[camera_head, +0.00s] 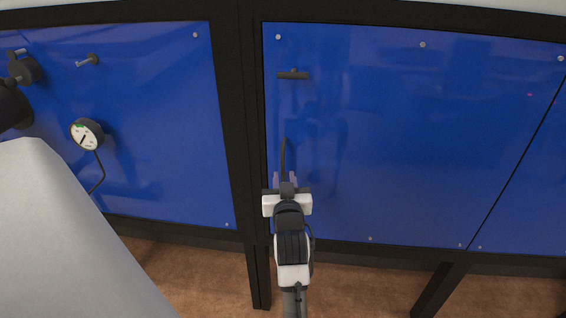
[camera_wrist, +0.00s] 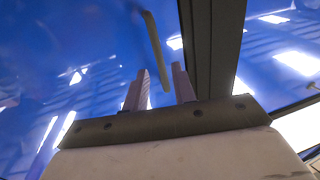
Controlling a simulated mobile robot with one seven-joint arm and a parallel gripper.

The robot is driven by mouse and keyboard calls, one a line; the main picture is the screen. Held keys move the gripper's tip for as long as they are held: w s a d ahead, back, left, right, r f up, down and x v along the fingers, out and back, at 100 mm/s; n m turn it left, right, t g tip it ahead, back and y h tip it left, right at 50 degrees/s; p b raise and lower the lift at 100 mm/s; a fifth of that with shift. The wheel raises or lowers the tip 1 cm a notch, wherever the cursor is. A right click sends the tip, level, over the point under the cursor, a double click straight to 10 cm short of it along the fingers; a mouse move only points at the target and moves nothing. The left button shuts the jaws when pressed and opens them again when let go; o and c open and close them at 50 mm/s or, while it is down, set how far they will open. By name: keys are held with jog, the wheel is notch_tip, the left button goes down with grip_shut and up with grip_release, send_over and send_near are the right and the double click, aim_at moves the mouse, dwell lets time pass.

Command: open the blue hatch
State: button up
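The blue hatch (camera_head: 390,130) is a large glossy panel in a black frame, closed as far as I can tell. A slim dark upright handle (camera_head: 283,155) stands near its left edge, partly hidden behind my gripper. My gripper (camera_head: 284,179) is in front of the lower left part of the hatch. In the wrist view my gripper (camera_wrist: 159,72) has its two fingers apart. The handle (camera_wrist: 155,50) shows there as a thin bar, its near end in line with the gap between the fingers. I cannot tell whether they touch it.
A short dark T-shaped fitting (camera_head: 293,75) sits at the hatch's upper left. A black post (camera_head: 240,120) runs along its left side. The left blue panel (camera_head: 165,120) carries a round gauge (camera_head: 87,134) and small fittings. Brown floor (camera_head: 350,293) shows below.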

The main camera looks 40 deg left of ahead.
aim_at(283, 168)
jog(key=p+x, duration=0.1)
jog(key=x, duration=0.4)
jog(key=shift+w+a, duration=0.25)
jog(key=shift+a, duration=0.05)
jog(key=shift+c, duration=0.2)
grip_shut()
